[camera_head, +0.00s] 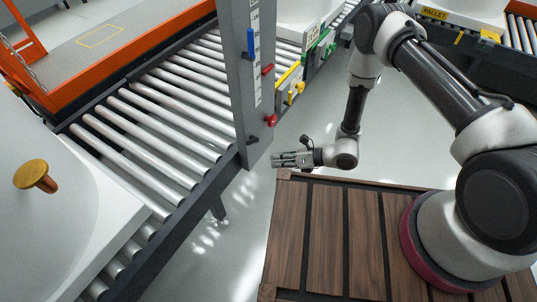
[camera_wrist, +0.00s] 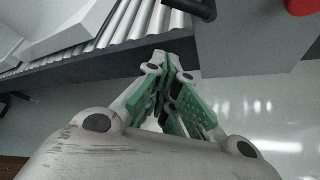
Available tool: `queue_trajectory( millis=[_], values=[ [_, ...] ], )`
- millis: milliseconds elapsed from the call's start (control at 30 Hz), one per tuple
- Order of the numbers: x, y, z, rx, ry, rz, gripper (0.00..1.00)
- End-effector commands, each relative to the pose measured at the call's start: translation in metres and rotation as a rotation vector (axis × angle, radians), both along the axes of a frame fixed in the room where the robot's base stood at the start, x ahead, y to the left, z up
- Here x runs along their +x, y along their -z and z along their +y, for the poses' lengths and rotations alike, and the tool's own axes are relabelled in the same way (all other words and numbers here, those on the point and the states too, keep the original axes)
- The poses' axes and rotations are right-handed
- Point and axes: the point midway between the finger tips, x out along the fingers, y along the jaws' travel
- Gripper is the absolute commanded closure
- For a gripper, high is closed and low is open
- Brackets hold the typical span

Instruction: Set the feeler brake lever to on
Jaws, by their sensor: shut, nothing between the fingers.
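A grey post (camera_head: 238,70) beside the roller conveyor carries several coloured controls. They include a blue handle (camera_head: 250,42), a small red handle (camera_head: 267,70), a red knob (camera_head: 271,120) and a small black handle (camera_head: 252,140) low on the post. I cannot read which one is the feeler brake lever. My gripper (camera_head: 276,160) is shut and empty, pointing left, just below and to the right of the post's foot. In the wrist view its green-padded fingers (camera_wrist: 178,72) meet below a black handle (camera_wrist: 194,8), apart from it. A red part (camera_wrist: 302,6) shows at top right.
The roller conveyor (camera_head: 150,115) runs left of the post, with a white tank (camera_head: 50,215) on it. Yellow (camera_head: 291,88) and green (camera_head: 318,52) controls stand behind the post. My slatted wooden deck lies below the arm. Open floor (camera_head: 240,215) lies between deck and conveyor.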

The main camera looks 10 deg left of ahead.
Motion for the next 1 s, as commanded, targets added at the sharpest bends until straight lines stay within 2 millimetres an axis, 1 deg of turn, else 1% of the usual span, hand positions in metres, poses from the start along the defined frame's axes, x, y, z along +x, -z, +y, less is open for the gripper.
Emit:
queue_trajectory(
  millis=[167, 500, 533, 600, 700, 833, 1000],
  values=[
    [0.000, 0.011, 0.025, 0.000, -0.007, -0.003, 1.00],
    [0.003, 0.041, 0.090, -0.001, -0.006, -0.004, 1.00],
    [0.010, 0.033, 0.088, 0.002, -0.002, -0.006, 1.00],
    [0.017, 0.024, 0.086, 0.000, -0.002, -0.006, 1.00],
    [0.024, 0.015, 0.086, 0.000, -0.002, -0.005, 1.00],
    [0.028, 0.009, 0.085, 0.000, -0.003, -0.003, 1.00],
    [0.029, 0.007, 0.085, -0.001, -0.004, -0.003, 1.00]
  ],
)
